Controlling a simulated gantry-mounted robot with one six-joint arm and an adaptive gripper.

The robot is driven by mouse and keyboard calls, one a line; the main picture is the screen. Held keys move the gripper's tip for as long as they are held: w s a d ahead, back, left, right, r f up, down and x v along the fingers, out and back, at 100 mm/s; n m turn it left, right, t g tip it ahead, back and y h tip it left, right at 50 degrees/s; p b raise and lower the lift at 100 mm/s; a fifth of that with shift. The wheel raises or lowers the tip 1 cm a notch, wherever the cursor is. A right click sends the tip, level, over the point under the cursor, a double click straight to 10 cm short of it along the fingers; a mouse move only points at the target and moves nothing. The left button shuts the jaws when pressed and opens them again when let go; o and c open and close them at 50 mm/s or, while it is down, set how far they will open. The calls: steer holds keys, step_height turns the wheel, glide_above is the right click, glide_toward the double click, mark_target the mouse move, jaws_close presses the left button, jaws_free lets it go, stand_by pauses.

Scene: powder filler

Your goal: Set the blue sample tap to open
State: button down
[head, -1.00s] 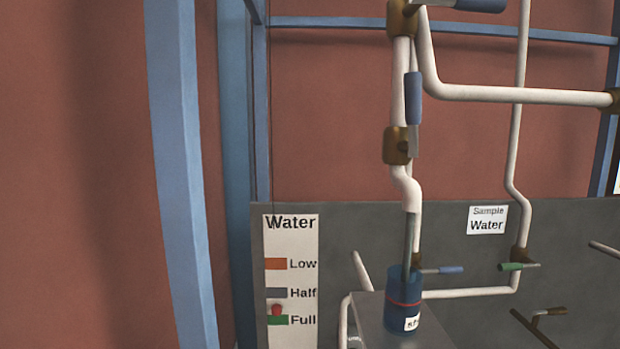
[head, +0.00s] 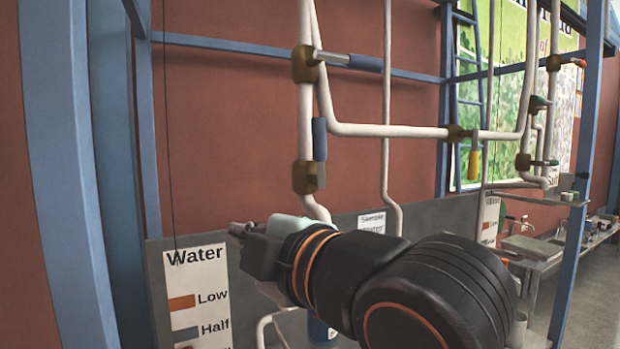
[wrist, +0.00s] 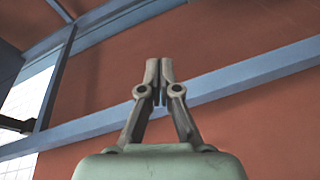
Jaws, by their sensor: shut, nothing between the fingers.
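The low blue-handled tap beside the Sample Water sign (head: 372,221) is hidden behind my arm in the head view. My gripper (head: 236,229) points left in front of the pipes, above the Water level sign. In the wrist view my gripper (wrist: 159,64) is shut and empty, with red wall and a blue beam behind it. Two other blue-handled valves show above my arm. The upper blue handle (head: 365,63) lies nearly level, pointing right. The lower blue handle (head: 319,139) stands upright along the white pipe.
The Water level sign (head: 197,295) is on the grey panel at the left. A blue container (head: 321,331) is partly hidden below my arm. Blue frame posts (head: 68,175) stand at the left. A yellow-handled valve (head: 474,165) hangs from the pipes at the right.

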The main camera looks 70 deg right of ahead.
mark_target(314, 138)
steer(key=s+d+r+n+h, duration=0.2)
steer(key=s+d+r+n, duration=0.1)
steer(key=s+r, duration=0.75)
steer(key=w+d+r+p, duration=0.1)
steer(key=w+d+p, duration=0.3)
steer(key=w+d, duration=0.2)
steer(key=shift+w+d+g+p, duration=0.25)
steer(key=shift+d+g+p, duration=0.05)
steer(key=shift+d, duration=0.55)
steer(key=shift+s+d+r+h, duration=0.15)
steer(key=shift+s+d+h, duration=0.15)
steer(key=shift+s+d, duration=0.2)
